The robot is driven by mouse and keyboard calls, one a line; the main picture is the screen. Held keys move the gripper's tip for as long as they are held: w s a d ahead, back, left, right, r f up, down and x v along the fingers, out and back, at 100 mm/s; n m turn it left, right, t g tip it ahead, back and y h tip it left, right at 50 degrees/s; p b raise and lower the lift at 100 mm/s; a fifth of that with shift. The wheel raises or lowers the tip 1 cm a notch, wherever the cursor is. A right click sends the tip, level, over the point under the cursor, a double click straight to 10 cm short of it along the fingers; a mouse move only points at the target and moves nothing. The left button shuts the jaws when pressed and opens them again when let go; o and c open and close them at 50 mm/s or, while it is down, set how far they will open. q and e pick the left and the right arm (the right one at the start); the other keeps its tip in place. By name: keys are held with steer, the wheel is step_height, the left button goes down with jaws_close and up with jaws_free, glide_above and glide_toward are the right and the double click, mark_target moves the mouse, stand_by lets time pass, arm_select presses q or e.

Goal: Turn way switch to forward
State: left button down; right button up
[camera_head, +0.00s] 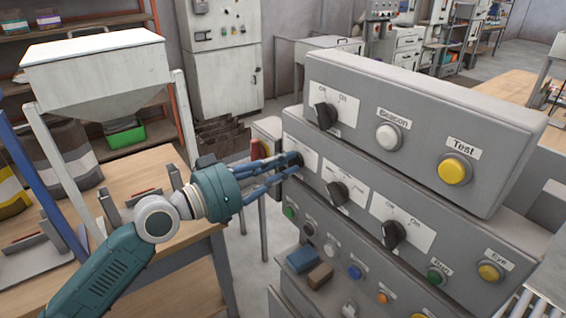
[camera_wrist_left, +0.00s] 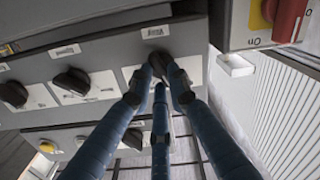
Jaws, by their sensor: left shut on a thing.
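A grey control panel (camera_head: 520,100) with several black rotary switches stands at the right. My left gripper (camera_head: 294,160) reaches in from the left and is shut on the black knob at the left end of the middle row. In the left wrist view the blue fingers (camera_wrist_left: 160,72) close around this black knob (camera_wrist_left: 158,58) on its white plate. The fingers mostly hide the knob and the plate's lettering, so its setting cannot be read. My right gripper is not in view.
Another black switch (camera_head: 339,193) sits right of the gripped knob, and one (camera_head: 323,115) is above it. A red and yellow switch (camera_wrist_left: 290,18) is close by in the wrist view. A wooden table (camera_head: 150,165) stands at the left.

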arm_select(q)
steer(key=shift+w+n, duration=0.1)
steer(key=shift+n, duration=0.7)
steer(key=c, duration=1.6)
jaws_free()
steer(key=shift+c, duration=0.2)
steer(key=shift+a, duration=0.15)
steer(key=v, duration=1.2)
